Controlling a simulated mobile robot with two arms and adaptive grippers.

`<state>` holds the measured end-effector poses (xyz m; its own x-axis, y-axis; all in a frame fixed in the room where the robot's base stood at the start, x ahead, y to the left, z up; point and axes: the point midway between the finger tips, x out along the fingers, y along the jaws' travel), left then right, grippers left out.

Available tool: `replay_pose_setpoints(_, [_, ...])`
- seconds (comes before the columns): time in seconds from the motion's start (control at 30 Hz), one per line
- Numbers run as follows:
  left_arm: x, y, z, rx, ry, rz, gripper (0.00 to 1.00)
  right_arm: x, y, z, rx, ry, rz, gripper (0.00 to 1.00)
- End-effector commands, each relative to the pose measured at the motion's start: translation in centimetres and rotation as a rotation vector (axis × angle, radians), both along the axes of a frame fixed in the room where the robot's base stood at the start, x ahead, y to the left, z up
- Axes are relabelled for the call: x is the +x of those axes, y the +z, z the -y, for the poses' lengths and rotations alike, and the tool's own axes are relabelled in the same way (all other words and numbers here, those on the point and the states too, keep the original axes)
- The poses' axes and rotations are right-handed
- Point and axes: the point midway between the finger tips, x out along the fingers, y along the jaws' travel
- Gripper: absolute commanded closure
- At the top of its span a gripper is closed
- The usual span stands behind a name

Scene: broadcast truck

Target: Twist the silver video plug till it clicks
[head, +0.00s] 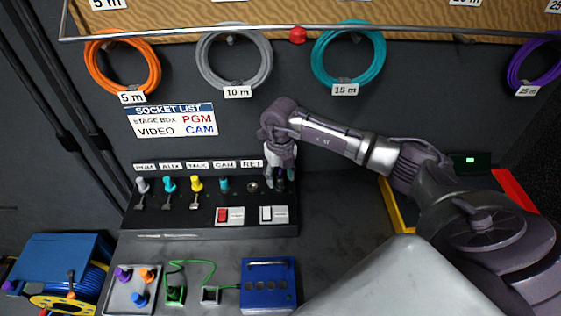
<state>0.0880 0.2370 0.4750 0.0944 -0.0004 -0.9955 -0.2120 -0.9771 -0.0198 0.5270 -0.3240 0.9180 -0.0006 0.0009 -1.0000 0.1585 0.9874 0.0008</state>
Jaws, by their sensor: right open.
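A silver-grey plug (142,186) sits in the socket under the PGM label at the left end of the black socket panel (150,220). Whether it is locked cannot be seen at this size. My right gripper (280,182) points down at the right end of the panel, just right of the RET socket (252,187), well away from the silver-grey plug. Its jaws are open; what lies directly behind the fingers is hidden. My left gripper is not in view.
Cyan (169,185), yellow (196,184) and teal (224,185) plugs stand in the AUX, TALK and CAM sockets. Red (223,215) and white (267,214) switches are below. A plug tray (118,297), blue box (268,285) and cable reel (65,275) lie in front.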

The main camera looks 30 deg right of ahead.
Motion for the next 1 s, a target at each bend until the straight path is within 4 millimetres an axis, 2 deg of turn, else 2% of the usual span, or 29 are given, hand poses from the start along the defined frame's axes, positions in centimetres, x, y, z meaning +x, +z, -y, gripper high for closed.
replay_pose_setpoints(0.2, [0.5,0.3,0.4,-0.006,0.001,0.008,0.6,0.0,-1.4,0.0,0.0,0.001,-0.001,0.48])
replay_pose_setpoints(0.47, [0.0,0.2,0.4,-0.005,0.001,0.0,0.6,0.0,-1.5,0.0,0.0,0.001,0.0,0.48])
replay_pose_setpoints(0.8, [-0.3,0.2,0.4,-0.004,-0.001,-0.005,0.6,0.0,-1.5,0.0,0.0,0.001,0.0,1.0])
replay_pose_setpoints(0.87, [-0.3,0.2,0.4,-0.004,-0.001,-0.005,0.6,0.0,-1.5,0.0,0.0,0.001,0.0,1.0])
replay_pose_setpoints(0.9, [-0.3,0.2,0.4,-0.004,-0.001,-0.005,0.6,0.0,-1.5,0.0,-0.001,0.001,0.0,0.84])
replay_pose_setpoints(1.0, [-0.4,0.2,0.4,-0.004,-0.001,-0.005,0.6,0.0,-1.5,0.0,-0.001,0.0,0.0,1.0])
